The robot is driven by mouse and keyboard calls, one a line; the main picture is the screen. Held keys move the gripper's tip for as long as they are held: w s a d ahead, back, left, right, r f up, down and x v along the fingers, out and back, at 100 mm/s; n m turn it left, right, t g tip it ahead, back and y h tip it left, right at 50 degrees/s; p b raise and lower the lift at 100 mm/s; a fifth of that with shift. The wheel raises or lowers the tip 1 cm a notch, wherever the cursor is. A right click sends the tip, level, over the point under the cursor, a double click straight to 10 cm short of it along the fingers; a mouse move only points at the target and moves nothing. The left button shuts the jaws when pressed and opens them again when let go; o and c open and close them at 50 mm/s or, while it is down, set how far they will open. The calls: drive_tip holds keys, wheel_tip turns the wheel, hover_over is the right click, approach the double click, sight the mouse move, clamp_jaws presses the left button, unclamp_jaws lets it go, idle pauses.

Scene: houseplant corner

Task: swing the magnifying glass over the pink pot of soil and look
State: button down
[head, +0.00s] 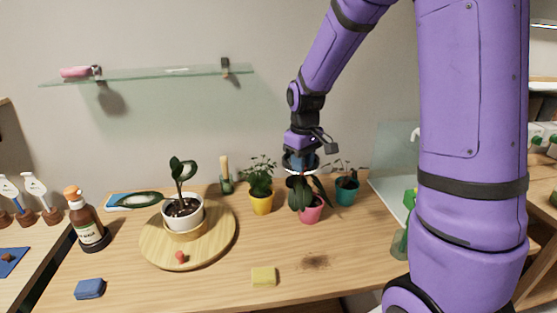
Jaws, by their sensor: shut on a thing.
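A pink pot (311,214) stands on the wooden table right of centre, with broad dark leaves (300,193) over its top. Soil inside it cannot be made out. My gripper (300,160) points down just above these leaves. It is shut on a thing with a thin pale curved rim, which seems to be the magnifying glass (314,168). The arm and fingers hide most of it, so its lens and handle are not clear. Whether it touches the leaves cannot be told.
A yellow pot (262,203) and a teal pot (346,193) flank the pink pot closely. A round wooden tray (222,243) holds a white pot (183,217). A yellow sponge (264,277) lies in front, and a brown bottle (87,222) stands left. The front right middle is mostly clear.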

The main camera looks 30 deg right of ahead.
drive_tip(key=shift+s+d+n, duration=0.35)
drive_tip(key=shift+d, duration=0.5)
drive_tip(key=shift+s+d+n, duration=0.35)
drive_tip(key=shift+d+n, duration=0.05)
drive_tip(key=shift+d, duration=0.4)
drive_tip(key=shift+s+d+n, duration=0.35)
drive_tip(key=shift+d, duration=0.5)
drive_tip(key=c, duration=0.9)
unclamp_jaws()
drive_tip(key=shift+c, duration=0.2)
drive_tip(key=shift+r, duration=0.1)
wheel_tip(320, 180, up, 11)
